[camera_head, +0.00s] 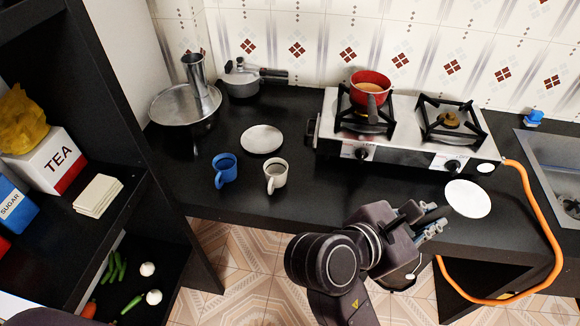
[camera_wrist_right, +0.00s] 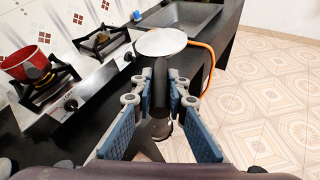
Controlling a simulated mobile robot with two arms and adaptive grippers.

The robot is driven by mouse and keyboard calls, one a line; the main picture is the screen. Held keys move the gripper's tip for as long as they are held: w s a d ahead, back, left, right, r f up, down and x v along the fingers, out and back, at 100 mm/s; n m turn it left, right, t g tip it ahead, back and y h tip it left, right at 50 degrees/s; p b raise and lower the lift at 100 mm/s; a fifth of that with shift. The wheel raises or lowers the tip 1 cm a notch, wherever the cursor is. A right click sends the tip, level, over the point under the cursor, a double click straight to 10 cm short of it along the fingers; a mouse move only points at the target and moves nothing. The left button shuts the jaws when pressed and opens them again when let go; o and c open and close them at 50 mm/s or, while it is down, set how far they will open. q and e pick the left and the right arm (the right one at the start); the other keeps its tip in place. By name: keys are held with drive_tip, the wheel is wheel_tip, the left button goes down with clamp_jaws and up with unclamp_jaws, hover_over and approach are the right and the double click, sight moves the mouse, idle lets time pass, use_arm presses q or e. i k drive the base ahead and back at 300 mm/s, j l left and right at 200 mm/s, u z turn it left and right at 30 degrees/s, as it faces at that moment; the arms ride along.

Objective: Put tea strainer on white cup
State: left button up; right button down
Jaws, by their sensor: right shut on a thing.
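The white cup (camera_head: 275,178) stands on the black counter in the head view, right of the blue cup. My right gripper (camera_head: 430,224) is at the counter's front edge, well to the right of the white cup and just left of the white plate. In the right wrist view my right gripper (camera_wrist_right: 158,92) is shut on a dark, handle-like thing (camera_wrist_right: 160,84), which seems to be the tea strainer. Its far end is hard to make out. The white cup is outside the wrist view. My left gripper is not in view.
The blue cup (camera_head: 225,170) and a saucer (camera_head: 261,139) are near the white cup. The stove (camera_head: 400,145) carries a red pot (camera_head: 369,88). A white plate (camera_head: 468,198) lies at the front edge. An orange hose (camera_head: 535,220) hangs at right.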

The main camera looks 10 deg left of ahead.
sight(273, 187)
drive_tip(key=u, duration=0.5)
drive_tip(key=k+u, duration=0.15)
drive_tip(key=u, duration=0.35)
drive_tip(key=k+u, duration=0.1)
drive_tip(key=u, duration=0.4)
drive_tip(key=k+j+u, duration=0.1)
drive_tip(key=k, duration=0.1)
